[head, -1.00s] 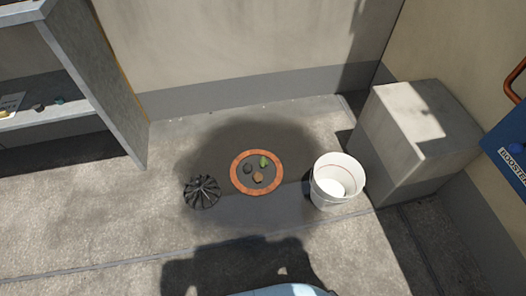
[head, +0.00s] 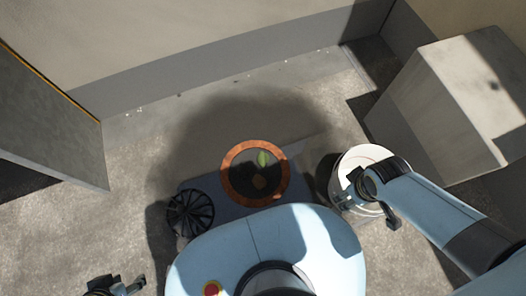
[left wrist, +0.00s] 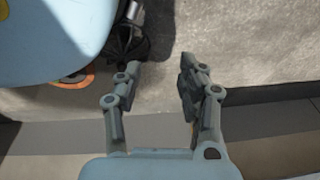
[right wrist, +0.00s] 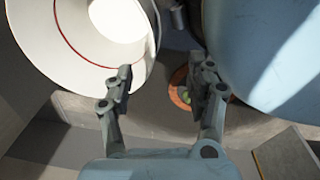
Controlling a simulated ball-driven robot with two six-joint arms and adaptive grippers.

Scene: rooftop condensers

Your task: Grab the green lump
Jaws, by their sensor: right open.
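The green lump (head: 263,158) lies inside a round dish with an orange rim (head: 229,175), on the floor just beyond my base. A brown lump (head: 259,183) lies nearer to me in the same dish; a dark lump there is hard to make out. In the right wrist view a bit of the green lump (right wrist: 185,97) shows in the dish, behind my right finger. My right gripper (head: 367,207) is open and empty over the near side of the white bucket. My left gripper (head: 117,287) is open and empty at the lower left, clear of the dish.
The white bucket (head: 357,153) stands right of the dish, partly covered by my right arm. A black ribbed round thing (head: 190,212) lies left of the dish. A pale block (head: 440,105) stands at right, a grey shelf side (head: 55,120) at left. Floor behind the dish is clear.

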